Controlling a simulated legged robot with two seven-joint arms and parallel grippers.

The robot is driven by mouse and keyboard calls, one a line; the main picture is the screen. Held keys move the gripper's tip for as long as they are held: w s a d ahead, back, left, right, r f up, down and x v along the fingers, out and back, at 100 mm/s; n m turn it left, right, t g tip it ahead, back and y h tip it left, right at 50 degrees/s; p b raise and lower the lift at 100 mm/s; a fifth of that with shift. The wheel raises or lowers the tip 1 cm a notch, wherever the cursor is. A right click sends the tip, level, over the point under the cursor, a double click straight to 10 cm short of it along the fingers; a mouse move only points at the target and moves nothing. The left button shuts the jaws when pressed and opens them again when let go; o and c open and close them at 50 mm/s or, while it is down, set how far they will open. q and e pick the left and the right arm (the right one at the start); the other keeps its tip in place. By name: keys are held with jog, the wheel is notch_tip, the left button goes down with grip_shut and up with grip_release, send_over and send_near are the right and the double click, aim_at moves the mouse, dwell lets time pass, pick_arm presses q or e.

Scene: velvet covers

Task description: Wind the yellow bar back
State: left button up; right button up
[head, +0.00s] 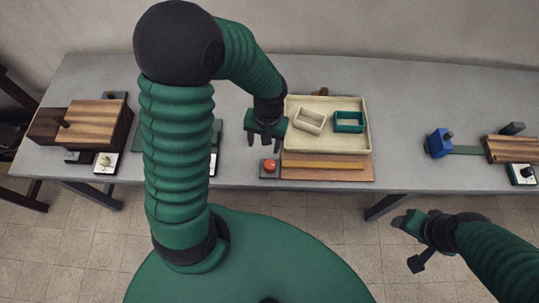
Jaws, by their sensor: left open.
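A small block with an orange-red knob (269,165) sits at the left end of the board. My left gripper (264,146) is open and points down above and behind the knob, left of the tray. Nothing shows between its fingers. My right gripper (410,243) hangs over the floor in front of the table, away from the bar.
The tray holds a beige box (309,121) and a green box (349,121). A wooden block (97,119) stands at the far left. A blue block (438,143) on a green strip stands at the right.

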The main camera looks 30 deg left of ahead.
aim_at(269, 163)
pick_arm(q)
jog(key=f+n+b, duration=0.2)
jog(key=f+n, duration=0.1)
jog(key=f, duration=0.2)
jog(key=d+f+n+b, duration=0.1)
jog(key=f+n, duration=0.3)
jog(key=f, duration=0.1)
jog(key=w+f+n+b, duration=0.1)
jog(key=f+n+b, duration=0.1)
jog(key=f+n, duration=0.2)
jog(key=shift+d+f+t+b, duration=0.15)
jog(key=shift+f+t+b, duration=0.15)
jog(key=shift+f, duration=0.65)
grip_shut()
pick_arm(e)
jog(key=s+x, duration=0.1)
jog(key=x, duration=0.6)
jog(key=shift+s+d, duration=0.15)
jog(key=shift+s, duration=0.1)
